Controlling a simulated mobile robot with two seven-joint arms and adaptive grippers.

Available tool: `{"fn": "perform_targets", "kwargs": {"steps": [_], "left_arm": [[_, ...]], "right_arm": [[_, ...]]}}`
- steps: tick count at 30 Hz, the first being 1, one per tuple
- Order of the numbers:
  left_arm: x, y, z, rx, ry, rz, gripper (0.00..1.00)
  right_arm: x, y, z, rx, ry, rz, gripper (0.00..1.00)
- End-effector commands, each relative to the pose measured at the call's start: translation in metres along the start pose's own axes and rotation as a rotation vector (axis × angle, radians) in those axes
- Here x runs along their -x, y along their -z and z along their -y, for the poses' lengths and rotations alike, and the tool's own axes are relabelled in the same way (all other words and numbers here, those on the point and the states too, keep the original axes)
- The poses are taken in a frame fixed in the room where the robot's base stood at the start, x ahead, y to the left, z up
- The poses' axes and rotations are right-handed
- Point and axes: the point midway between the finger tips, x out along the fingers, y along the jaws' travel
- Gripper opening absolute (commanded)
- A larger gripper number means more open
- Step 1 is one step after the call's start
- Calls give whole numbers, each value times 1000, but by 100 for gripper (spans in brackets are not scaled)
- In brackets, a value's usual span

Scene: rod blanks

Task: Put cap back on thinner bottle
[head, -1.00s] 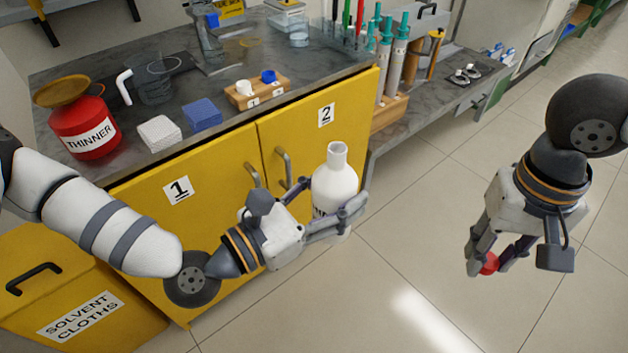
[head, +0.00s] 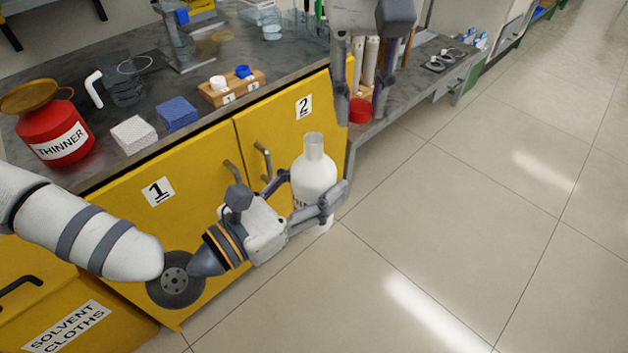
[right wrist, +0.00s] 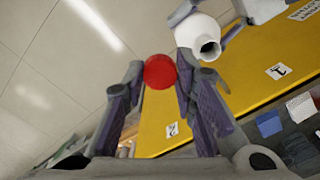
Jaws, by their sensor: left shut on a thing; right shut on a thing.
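The white thinner bottle (head: 314,175) is upright and uncapped, held off the floor in front of the yellow cabinet. My left gripper (head: 312,200) is shut around its body, and its label is mostly hidden by the fingers. My right gripper (head: 358,100) is shut on the red cap (head: 360,110), above and to the right of the bottle's neck. In the right wrist view the red cap (right wrist: 160,72) sits between the fingertips. The bottle's open mouth (right wrist: 209,49) shows beyond it to the upper right, apart from the cap.
A red THINNER can (head: 60,135) stands on the grey bench at left, near folded cloths (head: 134,134). A wooden block with a white and a blue cap (head: 232,90) stands near the bench edge. Open floor lies to the right.

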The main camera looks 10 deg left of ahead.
Motion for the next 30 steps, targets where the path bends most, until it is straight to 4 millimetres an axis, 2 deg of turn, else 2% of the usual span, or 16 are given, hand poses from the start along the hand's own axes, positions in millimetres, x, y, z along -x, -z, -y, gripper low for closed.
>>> {"fn": "perform_targets", "kwargs": {"steps": [1,3,6,12,20,30], "left_arm": [[0,-1,0,-1,0,2,2],[0,-1,0,-1,0,2,2],[0,-1,0,-1,0,2,2],[0,-1,0,0,0,2,2],[0,-1,0,0,0,2,2],[0,-1,0,0,0,2,2]], "right_arm": [[10,-1,14,20,2,-3,15],[21,-4,30,43,4,-4,15],[32,-8,45,68,7,-6,15],[40,-11,55,86,9,-7,15],[38,-11,55,85,8,-7,15],[7,-11,55,85,8,-7,15]]}}
